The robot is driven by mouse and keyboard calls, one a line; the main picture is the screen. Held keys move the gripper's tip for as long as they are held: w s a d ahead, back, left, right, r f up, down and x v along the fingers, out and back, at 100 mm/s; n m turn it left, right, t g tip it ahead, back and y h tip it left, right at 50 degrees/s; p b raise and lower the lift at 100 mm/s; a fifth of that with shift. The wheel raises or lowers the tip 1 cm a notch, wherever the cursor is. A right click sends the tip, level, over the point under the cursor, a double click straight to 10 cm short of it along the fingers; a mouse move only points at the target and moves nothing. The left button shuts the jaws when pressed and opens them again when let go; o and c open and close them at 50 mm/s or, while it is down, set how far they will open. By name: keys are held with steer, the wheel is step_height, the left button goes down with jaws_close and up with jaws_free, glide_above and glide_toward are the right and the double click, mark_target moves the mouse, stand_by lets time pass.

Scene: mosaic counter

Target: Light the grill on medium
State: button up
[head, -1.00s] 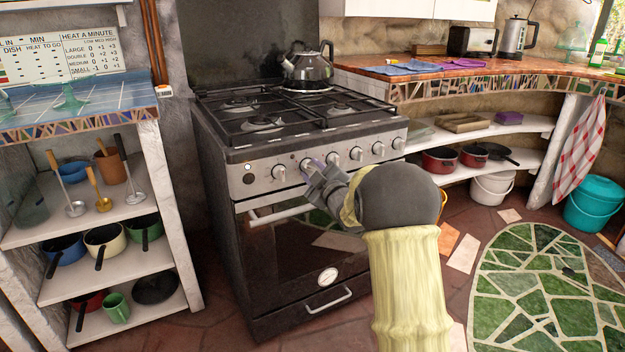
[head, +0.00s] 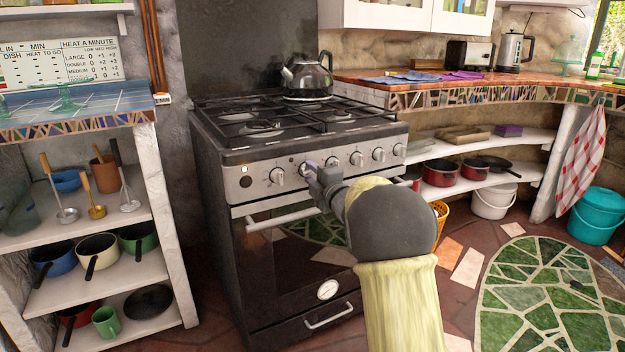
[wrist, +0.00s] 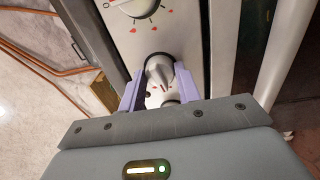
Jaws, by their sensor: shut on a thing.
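The dark stove has a silver control panel (head: 250,191) with a row of knobs along its front.
The white oven door handle (head: 281,217) runs just below the knobs. A dark kettle (head: 306,76) stands on the back of the hob. Open shelves with pans and ladles (head: 98,197) stand left of the stove.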

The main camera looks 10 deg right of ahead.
steer(key=shift+a+f, duration=0.1)
steer(key=shift+f, duration=0.1)
steer(key=o, duration=1)
steer(key=shift+r, duration=0.15)
steer(key=shift+s, duration=0.15)
steer(key=p+v, duration=0.4)
steer(key=v, duration=1.3)
steer(key=shift+s, duration=0.1)
jaws_close()
stand_by(0.6)
